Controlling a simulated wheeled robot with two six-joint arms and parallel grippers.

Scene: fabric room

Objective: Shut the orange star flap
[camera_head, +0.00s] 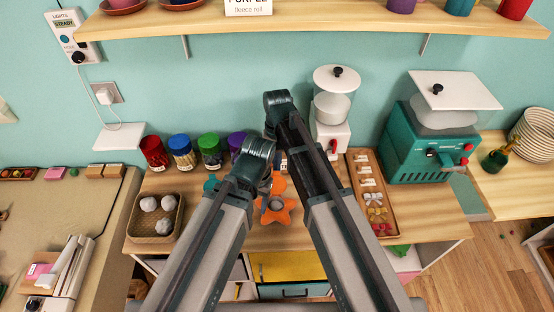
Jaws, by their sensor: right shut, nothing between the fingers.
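The orange star flap (282,214) shows at the middle of the wooden worktop, between my two arms. It has a greyish centre, and its upper left part is covered by my left arm's elbow and wrist. Whether the flap stands open or lies shut cannot be told. My right gripper (279,163) is shut and empty, just above the star in the picture and mostly hidden among the arm links. I cannot tell whether it touches the flap. My left gripper is hidden behind its own arm.
Several lidded jars (183,158) and a basket of white balls (155,218) are to the left. A white dispenser (331,110), a wooden tray (385,222) and a teal machine (420,150) stand to the right. A shelf (330,22) runs above. A yellow panel (288,268) is below the worktop.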

